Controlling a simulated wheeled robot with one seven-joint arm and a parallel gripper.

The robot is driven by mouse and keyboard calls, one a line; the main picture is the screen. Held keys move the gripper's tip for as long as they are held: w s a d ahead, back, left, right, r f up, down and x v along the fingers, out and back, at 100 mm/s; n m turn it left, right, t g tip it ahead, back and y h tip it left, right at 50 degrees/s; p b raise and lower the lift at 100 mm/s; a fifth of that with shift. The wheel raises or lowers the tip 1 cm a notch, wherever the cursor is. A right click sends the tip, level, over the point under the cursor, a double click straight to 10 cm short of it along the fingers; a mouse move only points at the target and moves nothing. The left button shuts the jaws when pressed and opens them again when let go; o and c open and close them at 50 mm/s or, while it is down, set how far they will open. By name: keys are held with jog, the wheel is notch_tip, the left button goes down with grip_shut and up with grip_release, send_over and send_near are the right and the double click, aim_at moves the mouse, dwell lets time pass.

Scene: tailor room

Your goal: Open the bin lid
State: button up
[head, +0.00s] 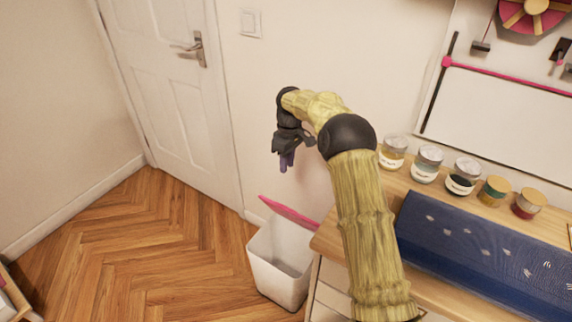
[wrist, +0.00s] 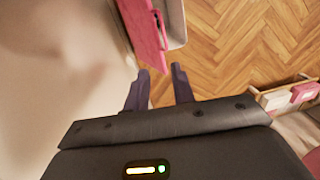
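The white bin (head: 279,278) stands on the floor between the wall and the wooden table. Its pink lid (head: 290,212) is raised at the back, tilted up near the wall, and the bin's inside shows. In the wrist view the lid (wrist: 145,32) is a pink panel ahead of the fingers, with the pale bin (wrist: 174,22) beside it. My gripper (head: 287,162) is above the bin and lid, pointing down. In the wrist view its two purple fingers (wrist: 161,70) are apart, with nothing between them. The fingertips appear clear of the lid.
The wooden table (head: 325,238) at the right holds several jars (head: 428,164) and dark blue cloth (head: 480,250). A white door (head: 165,90) is at the back left. The herringbone floor (head: 150,245) left of the bin is clear. A low shelf (wrist: 285,95) shows at the wrist view's right.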

jog(key=shift+s+f, duration=0.1)
jog(key=shift+f, duration=0.35)
jog(key=c, duration=0.4)
jog(key=s+a+f+n+h, duration=0.1)
jog(key=s+f+n, duration=0.1)
jog(key=f, duration=0.2)
jog(key=s+a+f+n+g+h+b, duration=0.1)
jog(key=s+f+h, duration=0.1)
jog(key=f, duration=0.2)
jog(key=s+a+f+n+h+b, duration=0.1)
jog(key=s+f+n+h, duration=0.1)
jog(key=f, duration=0.2)
jog(key=shift+f+n, duration=0.1)
jog(key=shift+n, duration=0.2)
grip_shut()
jog(key=s+a+f+n+t+h+b, duration=0.1)
jog(key=s+f+n+t+h+b, duration=0.35)
jog(key=n, duration=0.45)
jog(key=s+a+f+n+t+h+b, duration=0.1)
jog(key=s+f+n+t+h, duration=0.45)
jog(key=n, duration=0.45)
jog(key=a+n+t+y+b, duration=0.2)
jog(key=a+n+t, duration=0.4)
jog(key=n+t, duration=0.3)
jog(key=n, duration=0.2)
jog(key=shift+n+y, duration=0.3)
